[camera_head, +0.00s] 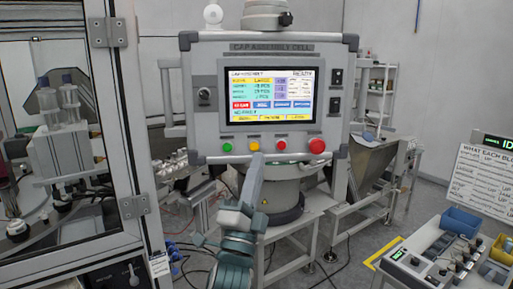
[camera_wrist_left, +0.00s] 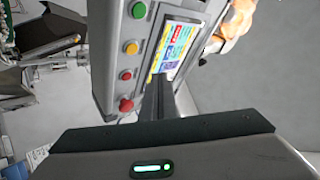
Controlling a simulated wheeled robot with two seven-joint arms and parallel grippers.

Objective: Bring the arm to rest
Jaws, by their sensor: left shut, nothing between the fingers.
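My left gripper (camera_head: 257,160) is shut and empty, pointing up in front of the lower edge of the control panel (camera_head: 216,110). In the head view its tip shows just below the yellow button (camera_head: 254,145); I cannot tell whether it touches the panel. In the left wrist view the shut fingers (camera_wrist_left: 157,88) overlap the panel edge near the lit screen (camera_wrist_left: 178,48). The green button (camera_head: 227,147), small red button (camera_head: 281,145) and large red button (camera_head: 317,146) are uncovered. My right gripper is not in view.
A glass-fronted machine with a metal frame (camera_head: 140,130) stands close on the left. A bench at lower right holds a blue bin (camera_head: 461,221), a yellow bin (camera_head: 503,248) and a small control box. A metal hopper (camera_head: 372,160) stands behind the panel's right side. Cables lie on the floor.

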